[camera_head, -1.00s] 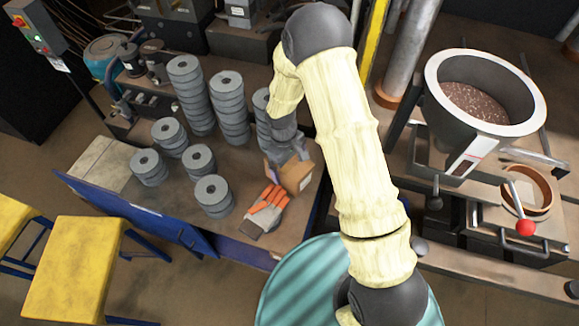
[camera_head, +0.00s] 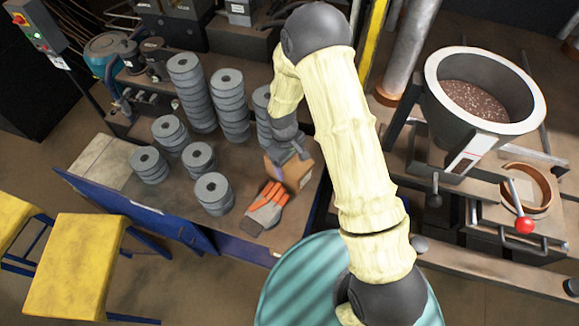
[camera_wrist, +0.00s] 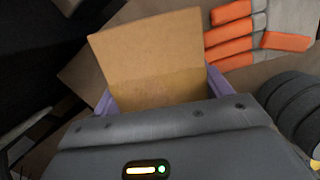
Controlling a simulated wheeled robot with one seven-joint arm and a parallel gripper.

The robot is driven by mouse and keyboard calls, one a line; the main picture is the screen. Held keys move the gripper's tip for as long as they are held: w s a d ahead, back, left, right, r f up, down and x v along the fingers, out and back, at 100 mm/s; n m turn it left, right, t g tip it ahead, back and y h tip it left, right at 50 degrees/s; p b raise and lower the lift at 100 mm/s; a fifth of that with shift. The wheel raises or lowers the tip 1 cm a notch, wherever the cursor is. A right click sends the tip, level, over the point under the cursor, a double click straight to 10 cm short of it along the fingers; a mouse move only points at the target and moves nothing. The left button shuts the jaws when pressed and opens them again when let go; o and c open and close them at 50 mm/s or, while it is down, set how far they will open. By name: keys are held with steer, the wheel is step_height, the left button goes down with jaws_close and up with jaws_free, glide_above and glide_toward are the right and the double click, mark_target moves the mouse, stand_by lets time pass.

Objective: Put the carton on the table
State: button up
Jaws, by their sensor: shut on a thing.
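The carton (camera_head: 289,173) is a small brown cardboard box near the right front of the worktable (camera_head: 240,182). My gripper (camera_head: 287,153) comes down on it from above and behind. In the wrist view the carton (camera_wrist: 150,52) shows a tan flap or panel, with a purple finger on each side. My gripper (camera_wrist: 158,92) is shut on the carton. The carton's lower edge is close to the tabletop; I cannot tell whether it touches.
An orange and grey glove (camera_head: 266,207) lies in front of the carton. Several stacks of grey flap discs (camera_head: 212,192) stand to the left and behind. A blue panel (camera_head: 140,212) runs along the table's front. A bowl-shaped hopper (camera_head: 485,95) stands to the right.

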steer(key=shift+w, duration=0.1)
steer(key=shift+c, duration=1.4)
steer(key=shift+r, duration=0.1)
step_height(320, 180, up, 10)
steer(key=b, duration=0.2)
steer(key=shift+b, duration=0.3)
